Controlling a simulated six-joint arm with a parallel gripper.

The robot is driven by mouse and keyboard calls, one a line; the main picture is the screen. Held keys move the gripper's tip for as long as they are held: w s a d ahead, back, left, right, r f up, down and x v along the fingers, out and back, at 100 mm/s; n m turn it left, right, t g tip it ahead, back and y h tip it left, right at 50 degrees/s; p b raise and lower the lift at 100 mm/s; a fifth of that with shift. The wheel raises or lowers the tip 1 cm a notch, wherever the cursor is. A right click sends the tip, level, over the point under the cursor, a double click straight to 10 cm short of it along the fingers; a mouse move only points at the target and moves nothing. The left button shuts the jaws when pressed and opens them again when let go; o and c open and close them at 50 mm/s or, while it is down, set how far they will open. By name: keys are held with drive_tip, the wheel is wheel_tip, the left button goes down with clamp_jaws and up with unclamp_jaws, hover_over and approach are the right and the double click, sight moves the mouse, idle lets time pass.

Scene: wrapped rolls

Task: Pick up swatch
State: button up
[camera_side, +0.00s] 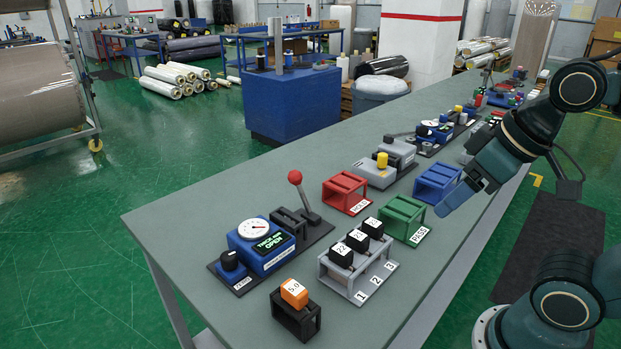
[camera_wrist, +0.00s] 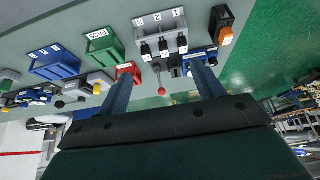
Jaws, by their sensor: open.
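Several black swatches with white number labels (camera_side: 358,241) stand in a grey rack (camera_side: 340,284) with slots marked 1, 2, 3 on the bench. In the wrist view the swatches (camera_wrist: 164,46) show as dark blocks in the rack (camera_wrist: 174,29) beyond my fingertips. My gripper (camera_side: 462,200) is over the right side of the bench, near the blue tray and right of the rack. In the wrist view my gripper (camera_wrist: 163,70) has its two blue fingers wide apart with nothing between them.
A thickness gauge (camera_side: 265,245) with a red-knobbed lever (camera_side: 296,178) stands left of the rack. An orange block (camera_side: 294,292) sits in a black holder in front. Red (camera_side: 346,192), green PASS (camera_side: 403,218) and blue (camera_side: 437,182) trays stand behind. The bench's front right is clear.

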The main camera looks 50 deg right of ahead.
drive_tip(key=n+g, duration=0.6)
drive_tip(key=n, duration=1.2)
hover_over(375, 223)
wheel_tip(375, 223, down, 5)
drive_tip(key=shift+a+r, duration=0.1)
wheel_tip(375, 223, down, 8)
drive_tip(key=shift+f, duration=0.3)
